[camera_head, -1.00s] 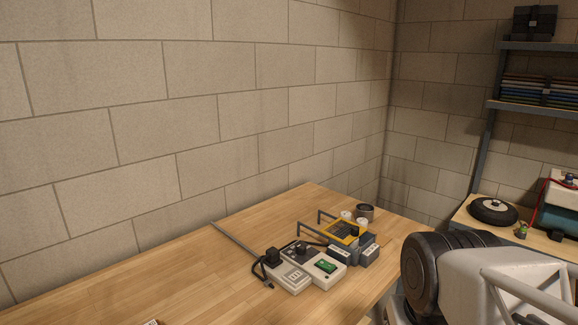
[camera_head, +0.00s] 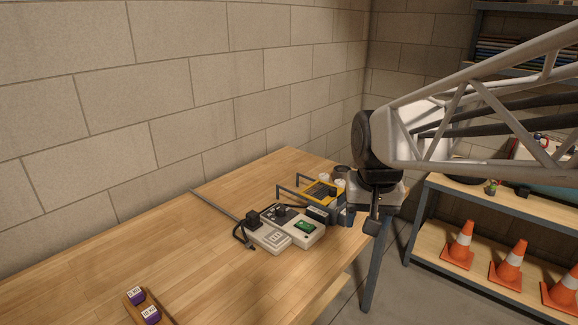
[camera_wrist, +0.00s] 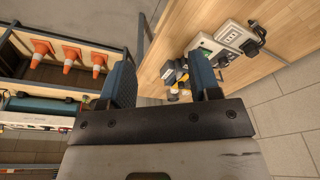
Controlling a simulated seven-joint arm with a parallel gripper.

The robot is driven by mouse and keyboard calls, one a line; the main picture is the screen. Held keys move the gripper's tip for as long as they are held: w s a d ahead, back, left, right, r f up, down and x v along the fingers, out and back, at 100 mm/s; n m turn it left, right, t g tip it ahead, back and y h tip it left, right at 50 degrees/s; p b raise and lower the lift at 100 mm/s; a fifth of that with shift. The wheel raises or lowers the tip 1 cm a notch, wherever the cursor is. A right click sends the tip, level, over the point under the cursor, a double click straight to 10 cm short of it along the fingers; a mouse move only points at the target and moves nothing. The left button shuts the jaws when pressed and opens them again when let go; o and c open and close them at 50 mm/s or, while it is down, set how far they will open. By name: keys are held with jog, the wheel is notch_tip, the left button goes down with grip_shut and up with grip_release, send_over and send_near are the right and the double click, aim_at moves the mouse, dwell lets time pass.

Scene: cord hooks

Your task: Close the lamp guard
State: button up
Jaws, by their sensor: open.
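A yellow-framed unit with a dark face (camera_head: 318,190), apparently the work lamp, lies near the table's far right end. Grey bars (camera_head: 288,190) stand at its left side; I cannot tell for sure which part is the guard. My gripper (camera_head: 372,226) hangs pointing down just right of the lamp, past the table edge and apart from it. In the wrist view my gripper (camera_wrist: 165,68) has its two blue fingers spread with nothing between them. There the lamp (camera_wrist: 183,94) shows only partly, beside and behind the right finger.
White socket boxes (camera_head: 284,228) with dark plugs and a cord sit left of the lamp. A thin rod lies behind them. Purple blocks (camera_head: 150,314) stand in a wooden holder in front. A shelf with orange cones (camera_head: 459,244) is at right. The table's left half is clear.

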jog(key=w+m, duration=0.1)
jog(key=w, duration=0.9)
jog(key=m+g, duration=0.2)
jog(key=m, duration=0.2)
send_over(334, 188)
jog(key=f, duration=1.3)
jog(key=shift+s+a, duration=0.1)
jog(key=shift+s, duration=0.15)
jog(key=shift+w+f, duration=0.2)
jog(key=shift+f, duration=0.15)
jog(key=shift+f, duration=3.75)
jog(key=shift+c, duration=0.2)
grip_shut()
